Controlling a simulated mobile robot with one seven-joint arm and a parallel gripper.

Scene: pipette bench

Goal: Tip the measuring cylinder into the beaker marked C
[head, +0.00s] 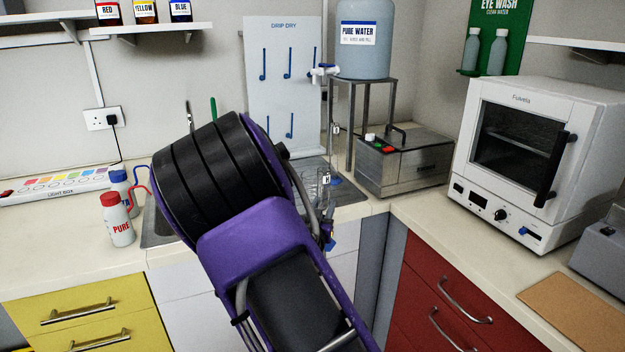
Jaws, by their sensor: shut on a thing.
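My arm fills the middle of the head view, and its end with my gripper is hidden behind its own links. Clear glassware (312,181) shows just right of the arm, by the sink's far edge. A tall, thin, clear shape with a small tag (336,130) rises beside it; it may be a measuring cylinder, but I cannot tell. Small blue and grey parts (328,238) show at the arm's right edge, too small to make out. I cannot pick out a beaker marked C. What my gripper holds is hidden.
A sink (158,228) lies behind my arm. Left are a PURE wash bottle (117,220) and a light box (58,184). Behind are a drip rack (283,85), a water tank (364,55) on a stand and a metal bath (402,165). An oven (540,160) stands right.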

